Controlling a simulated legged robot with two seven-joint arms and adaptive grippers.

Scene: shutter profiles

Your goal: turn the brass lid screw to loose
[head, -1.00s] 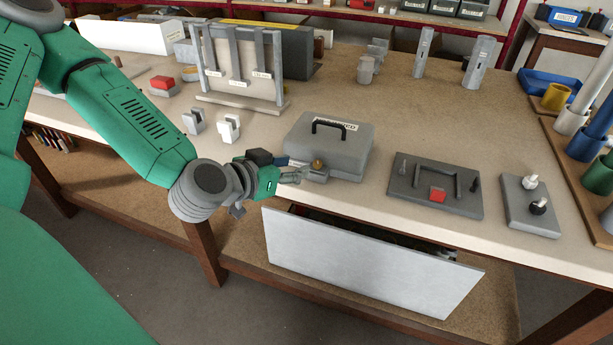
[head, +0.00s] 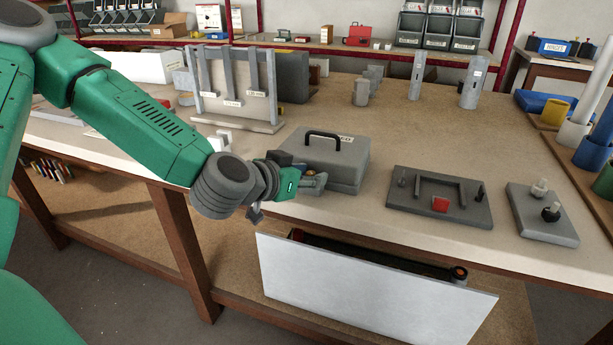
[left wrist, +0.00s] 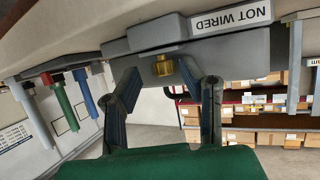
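The grey box with a black handle (head: 335,155) stands near the bench's front edge. Its small brass lid screw (head: 310,174) is on the front ledge, mostly hidden by my gripper in the head view. In the left wrist view the brass screw (left wrist: 163,66) shows clearly below a grey block. My left gripper (head: 306,182) is at the box's front. In the left wrist view its two fingers (left wrist: 162,76) are apart, one on each side of the screw, with visible gaps. My right gripper is not in view.
A drawer (head: 370,285) stands open below the bench edge. A grey rack (head: 240,120) stands behind left.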

